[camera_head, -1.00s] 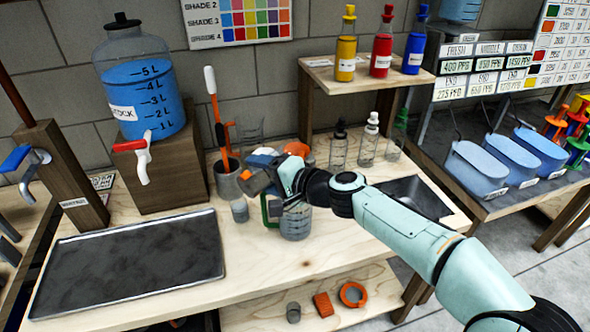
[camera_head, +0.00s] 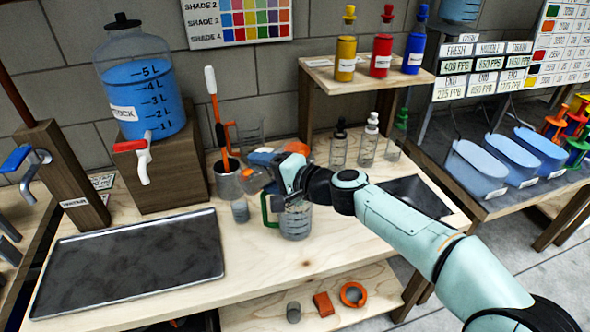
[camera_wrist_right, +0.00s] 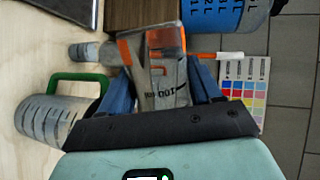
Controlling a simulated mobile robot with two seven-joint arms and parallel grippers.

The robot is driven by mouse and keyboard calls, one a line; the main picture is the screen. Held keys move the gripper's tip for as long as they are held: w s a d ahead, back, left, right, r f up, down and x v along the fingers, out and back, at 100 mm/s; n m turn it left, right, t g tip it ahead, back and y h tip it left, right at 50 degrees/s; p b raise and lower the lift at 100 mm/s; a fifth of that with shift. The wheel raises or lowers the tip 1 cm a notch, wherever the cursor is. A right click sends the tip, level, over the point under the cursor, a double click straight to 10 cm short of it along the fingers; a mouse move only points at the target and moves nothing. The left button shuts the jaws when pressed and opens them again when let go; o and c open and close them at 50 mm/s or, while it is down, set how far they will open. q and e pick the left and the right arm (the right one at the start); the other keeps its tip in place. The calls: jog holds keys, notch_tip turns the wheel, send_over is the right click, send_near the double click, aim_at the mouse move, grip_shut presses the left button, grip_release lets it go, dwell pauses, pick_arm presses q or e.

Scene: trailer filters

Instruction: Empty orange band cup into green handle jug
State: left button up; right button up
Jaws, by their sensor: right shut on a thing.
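My right gripper (camera_head: 270,160) is shut on the orange band cup (camera_head: 252,181), a greyish see-through cup with orange on it. In the right wrist view the cup (camera_wrist_right: 160,75) sits between the two blue fingers. The cup is held tilted above the bench, up and to the left of the green handle jug (camera_head: 295,222). The jug stands upright on the bench, its upper part partly hidden by my gripper; it also shows in the right wrist view (camera_wrist_right: 50,122). No liquid stream is visible, and the cup's contents cannot be told. My left gripper is not in view.
A small grey cup (camera_head: 240,211) stands left of the jug. Behind are a tool holder (camera_head: 228,183) and an orange-handled jug (camera_head: 249,133). A dark tray (camera_head: 130,262) lies left. Bottles (camera_head: 338,148) stand behind my arm. The bench front is clear.

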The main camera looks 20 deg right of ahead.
jog(key=shift+w+d+r+m+y+p, duration=0.15)
jog(key=shift+d+r+m+y, duration=0.1)
jog(key=shift+r+m, duration=0.25)
jog(key=shift+w+d+r+m+y+p, duration=0.15)
jog(key=shift+r+m+y, duration=0.1)
jog(key=shift+r+m, duration=0.2)
dwell(1.9)
jog(key=shift+w+d+r+m+y+p, duration=0.1)
jog(key=shift+d+r+m+y+p, duration=0.25)
jog(key=shift+r+m, duration=0.45)
dwell(1.0)
jog(key=shift+w+d+r+m+y+p, duration=0.3)
jog(key=shift+d+r+m+y, duration=0.2)
jog(key=shift+m, duration=0.5)
jog(key=shift+w+d+r+m+y+p, duration=0.3)
jog(key=shift+d+m, duration=0.25)
jog(key=shift+m, duration=0.4)
dwell(1.4)
